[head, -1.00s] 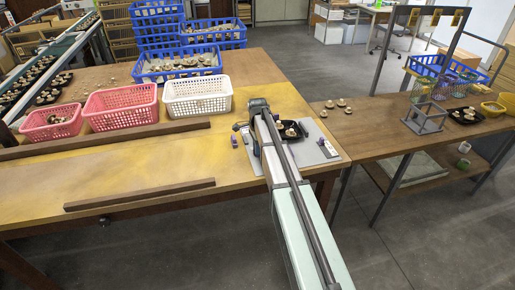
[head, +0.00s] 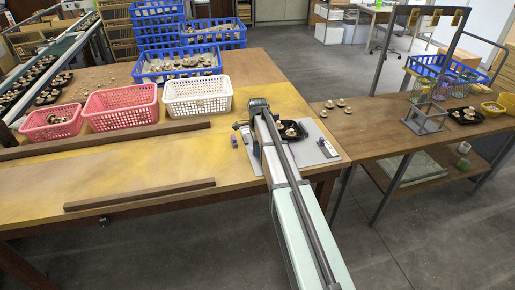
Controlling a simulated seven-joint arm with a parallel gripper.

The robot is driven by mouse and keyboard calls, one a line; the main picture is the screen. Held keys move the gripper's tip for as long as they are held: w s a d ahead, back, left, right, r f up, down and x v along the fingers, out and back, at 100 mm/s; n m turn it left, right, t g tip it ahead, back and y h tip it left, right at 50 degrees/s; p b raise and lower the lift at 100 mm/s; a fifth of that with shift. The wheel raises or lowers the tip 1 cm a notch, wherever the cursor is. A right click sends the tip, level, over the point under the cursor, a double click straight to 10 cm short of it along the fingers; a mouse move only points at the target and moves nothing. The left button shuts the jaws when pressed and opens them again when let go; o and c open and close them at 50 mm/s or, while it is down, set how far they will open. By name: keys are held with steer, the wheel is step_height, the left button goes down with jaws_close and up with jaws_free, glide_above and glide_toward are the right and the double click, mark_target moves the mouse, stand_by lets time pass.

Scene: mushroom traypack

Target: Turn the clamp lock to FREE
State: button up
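A grey plate (head: 314,155) lies at the right end of the wooden table, with a black tray (head: 301,137) of mushrooms on it. A small purple and white part (head: 327,148) stands on the plate's right side, and a small purple piece (head: 235,142) is left of my arm. Either may belong to the clamp; both are too small to read any marking or lock position. My arm reaches in from the bottom and covers the plate's middle. My gripper (head: 257,106) is at the arm's far end, by the plate's back left; its fingers cannot be made out.
Two pink baskets (head: 121,103) and a white basket (head: 197,97) stand behind a dark wooden bar. Blue crates (head: 213,33) are at the back. Loose mushrooms (head: 341,102) and a grey frame (head: 424,118) are on the right table. The front left tabletop is mostly clear.

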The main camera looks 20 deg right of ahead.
steer(key=shift+o, duration=0.3)
step_height(320, 180, up, 14)
stand_by(0.7)
steer(key=shift+f, duration=0.1)
steer(key=s+a+f+n+g+y, duration=0.1)
steer(key=s+f+n, duration=0.1)
steer(key=s+f, duration=0.35)
steer(key=s+a+f+n+g+y, duration=0.1)
steer(key=s+f, duration=0.2)
steer(key=s, duration=0.6)
steer(key=s+a+f+n+g, duration=0.15)
steer(key=s+f+n, duration=0.25)
steer(key=s+f, duration=0.85)
steer(key=s+a+f+n+g, duration=0.15)
steer(key=s+f+n, duration=0.25)
steer(key=s+f, duration=0.85)
steer(key=s+f+n+g+h, duration=0.1)
steer(key=s+f+n, duration=0.6)
steer(key=s+f, duration=0.8)
steer(key=s+a+h, duration=0.1)
steer(key=s, duration=0.3)
steer(key=shift+s+f+g, duration=0.25)
steer(key=shift+f+g, duration=0.1)
steer(key=shift+g, duration=0.05)
